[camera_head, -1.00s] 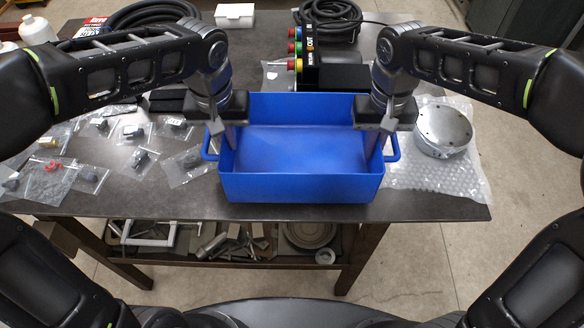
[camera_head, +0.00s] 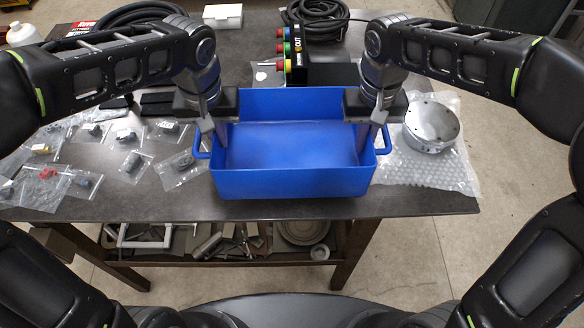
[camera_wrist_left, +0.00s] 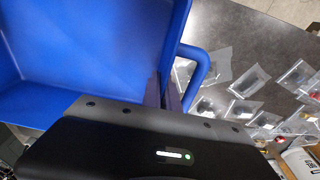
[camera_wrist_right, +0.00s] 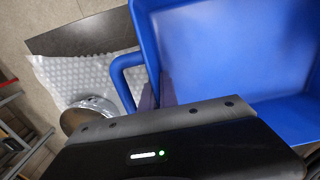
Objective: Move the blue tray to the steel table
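The blue tray (camera_head: 292,184) is an empty, open box with a loop handle at each end. It is level over the dark grey table (camera_head: 420,203) near its front edge; I cannot tell whether its base touches the top. My left gripper (camera_head: 222,132) is on the tray's left end wall, with fingers astride the wall inside the handle in the left wrist view (camera_wrist_left: 168,92). My right gripper (camera_head: 368,135) holds the right end wall the same way, also in the right wrist view (camera_wrist_right: 158,92). Which surface is the steel table is not clear.
Bagged small parts (camera_head: 125,135) lie left of the tray. A round metal disc (camera_head: 431,125) on bubble wrap is close to its right. A black box with coloured buttons (camera_head: 310,68) and coiled cable (camera_head: 315,18) are behind. Open floor (camera_head: 520,150) is to the right.

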